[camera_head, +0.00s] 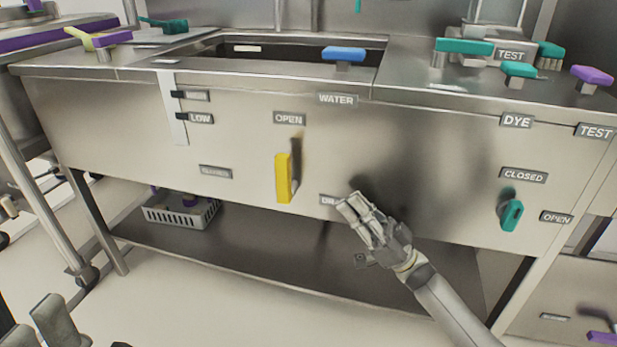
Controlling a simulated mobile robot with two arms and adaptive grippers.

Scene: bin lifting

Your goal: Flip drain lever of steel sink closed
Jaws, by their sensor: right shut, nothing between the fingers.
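The steel sink (120,105) stands ahead with a front panel. Its yellow lever (283,178) stands upright below the OPEN label (289,119). A label that looks like DRAIN (328,200) sits to the lever's lower right, partly hidden by my right gripper. A label (216,172) left of the lever seems to read CLOSED. My right gripper (352,207) is shut and empty, in front of the panel, right of and a little below the lever. I see no contact with the lever. My left gripper is not clearly in view.
A teal lever (511,215) sits at the right between the CLOSED and OPEN labels. A blue handle (344,54) is at the basin's front edge. A grey basket (181,211) stands on the lower shelf (265,255). The panel between the yellow and teal levers is mostly clear.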

